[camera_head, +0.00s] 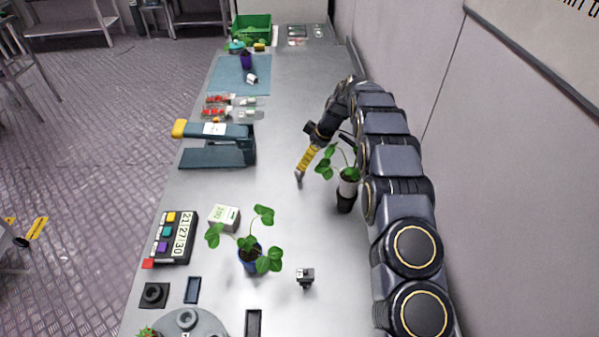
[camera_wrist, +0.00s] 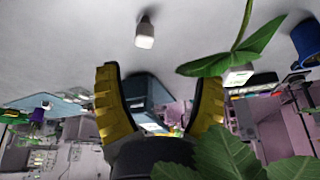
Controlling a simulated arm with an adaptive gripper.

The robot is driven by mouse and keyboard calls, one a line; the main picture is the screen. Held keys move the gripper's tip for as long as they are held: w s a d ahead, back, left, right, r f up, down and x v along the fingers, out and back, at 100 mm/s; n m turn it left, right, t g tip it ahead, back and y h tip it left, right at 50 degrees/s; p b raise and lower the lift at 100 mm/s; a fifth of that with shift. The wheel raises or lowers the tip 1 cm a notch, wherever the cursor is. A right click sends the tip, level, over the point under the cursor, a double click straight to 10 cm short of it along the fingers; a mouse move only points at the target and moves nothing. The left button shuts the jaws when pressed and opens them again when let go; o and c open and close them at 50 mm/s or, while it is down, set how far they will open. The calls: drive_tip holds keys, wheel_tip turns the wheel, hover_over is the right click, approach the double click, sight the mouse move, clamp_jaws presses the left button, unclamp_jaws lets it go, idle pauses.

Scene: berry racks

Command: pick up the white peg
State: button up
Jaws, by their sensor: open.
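A small white peg (camera_wrist: 145,40) with a dark grey end shows in the wrist view, near the top, beyond the fingertips and a little left of the middle of the gap. In the head view a small pale piece that seems to be the peg (camera_head: 298,177) is on the table just below my fingertips. My gripper (camera_head: 302,167) has yellow fingers pointing down toward it. In the wrist view my gripper (camera_wrist: 160,64) is open, its two fingers wide apart with nothing between them. I cannot tell whether fingers and peg touch.
Another plant in a blue pot (camera_head: 250,260), a white box (camera_head: 224,217) and a stapler-like device (camera_head: 232,150) stand on the table. Bare table surrounds the peg.

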sight(300, 176)
drive_tip(key=shift+n, duration=0.5)
drive_tip(key=f, duration=0.1)
drive_tip(key=w+f, duration=0.2)
drive_tip(key=f, duration=0.1)
drive_tip(key=shift+a+f, duration=0.1)
drive_tip(key=shift+a, duration=0.1)
drive_tip(key=shift+w+d+x, duration=0.1)
drive_tip(key=shift+x, duration=1.7)
drive_tip(key=shift+w+d+x, duration=0.1)
drive_tip(key=shift+d+x, duration=0.05)
drive_tip(key=shift+x, duration=1.65)
drive_tip(key=c, duration=1)
